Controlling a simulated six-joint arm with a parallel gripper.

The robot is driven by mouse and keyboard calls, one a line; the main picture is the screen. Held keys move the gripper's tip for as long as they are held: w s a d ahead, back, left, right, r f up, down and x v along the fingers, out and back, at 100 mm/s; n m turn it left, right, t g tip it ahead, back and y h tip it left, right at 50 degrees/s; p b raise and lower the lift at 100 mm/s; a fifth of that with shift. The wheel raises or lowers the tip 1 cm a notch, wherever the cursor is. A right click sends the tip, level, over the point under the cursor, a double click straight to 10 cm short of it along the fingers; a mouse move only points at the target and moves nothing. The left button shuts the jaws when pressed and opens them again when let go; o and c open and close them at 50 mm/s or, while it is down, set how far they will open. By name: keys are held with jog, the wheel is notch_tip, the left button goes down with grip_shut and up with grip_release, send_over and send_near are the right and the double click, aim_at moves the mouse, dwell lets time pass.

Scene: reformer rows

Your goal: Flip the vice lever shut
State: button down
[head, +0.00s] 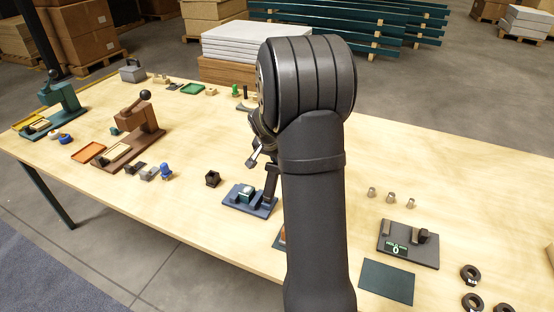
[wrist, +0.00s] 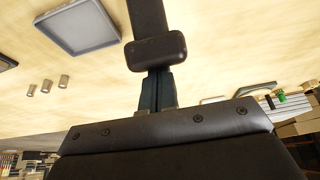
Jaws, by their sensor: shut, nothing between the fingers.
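The vice (head: 238,205) has a dark blue base and stands near the table's front edge in the head view, with a pale green block (head: 246,193) at its jaws. Its dark lever (head: 271,183) stands up from the right end of the base, partly beside my arm. In the wrist view a dark bar with a thick rounded end (wrist: 156,50) crosses in front of my fingers; it looks like the lever. My gripper (wrist: 157,88) is shut and empty, its tips partly hidden behind that end. I cannot tell whether they touch. My arm hides much of the gripper in the head view.
A small dark holder (head: 212,178) and a blue figure (head: 166,172) stand left of the vice. A brown press (head: 140,125) stands farther left. Several small metal cylinders (head: 390,197) and a grey counter plate (head: 408,250) lie right of my arm. Bare table lies behind the vice.

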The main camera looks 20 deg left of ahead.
jog(key=shift+s+r, duration=0.15)
jog(key=shift+s, duration=0.15)
jog(key=shift+s+r+t, duration=0.2)
jog(key=shift+s+t, duration=0.3)
jog(key=shift+s, duration=0.05)
jog(key=shift+s+r+t, duration=0.2)
jog(key=shift+s+t, duration=0.3)
jog(key=shift+s+r, duration=0.1)
jog(key=shift+s, duration=0.25)
jog(key=s, duration=0.8)
jog(key=shift+s+f, duration=0.2)
jog(key=shift+f, duration=0.05)
jog(key=shift+r, duration=0.15)
jog(key=shift+r, duration=0.65)
